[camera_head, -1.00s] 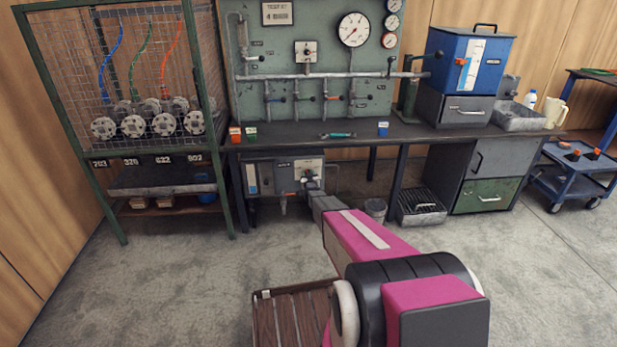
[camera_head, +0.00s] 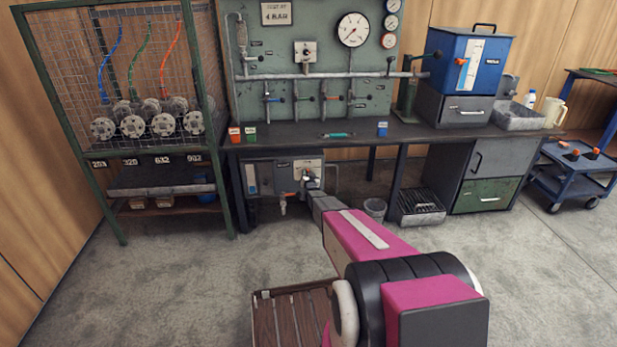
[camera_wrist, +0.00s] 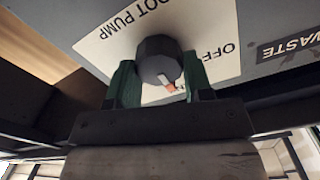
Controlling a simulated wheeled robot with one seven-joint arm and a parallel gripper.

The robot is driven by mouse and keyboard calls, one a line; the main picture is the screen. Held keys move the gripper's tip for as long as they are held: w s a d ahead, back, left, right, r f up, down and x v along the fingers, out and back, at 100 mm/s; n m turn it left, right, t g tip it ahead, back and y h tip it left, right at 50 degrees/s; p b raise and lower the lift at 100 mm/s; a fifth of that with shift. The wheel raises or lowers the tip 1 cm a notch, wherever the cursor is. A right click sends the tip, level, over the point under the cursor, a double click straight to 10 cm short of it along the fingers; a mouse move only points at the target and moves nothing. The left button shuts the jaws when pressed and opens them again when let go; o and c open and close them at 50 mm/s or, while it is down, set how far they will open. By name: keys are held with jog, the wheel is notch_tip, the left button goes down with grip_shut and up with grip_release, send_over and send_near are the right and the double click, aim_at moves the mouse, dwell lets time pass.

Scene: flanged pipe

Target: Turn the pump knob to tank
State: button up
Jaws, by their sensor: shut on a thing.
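The pump knob (camera_wrist: 160,62) is a dark, many-sided knob with an orange pointer mark, on a white plate (camera_wrist: 110,42) lettered "FOOT PUMP" in part and "OFF". In the wrist view the plate appears upside down and tilted. My gripper (camera_wrist: 157,78) has its two green fingers on either side of the knob, shut on it. The orange mark lies toward the lower right of the knob in this view. Lettering below the knob is mostly hidden. In the head view the pump panel (camera_head: 283,178) is under the bench, and my gripper (camera_head: 311,184) reaches its right part.
A "WASTE" label (camera_wrist: 287,43) is right of the plate in the wrist view. The workbench top (camera_head: 300,131) overhangs the panel. A tap (camera_head: 284,200) hangs below it. A grey bucket (camera_head: 375,207) and a grated tray (camera_head: 421,205) stand on the floor to the right.

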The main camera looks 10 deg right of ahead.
jog(key=o, duration=0.9)
jog(key=shift+s, duration=0.15)
jog(key=s, duration=0.7)
jog(key=s+a, duration=0.1)
jog(key=s, duration=0.2)
jog(key=shift+s, duration=0.3)
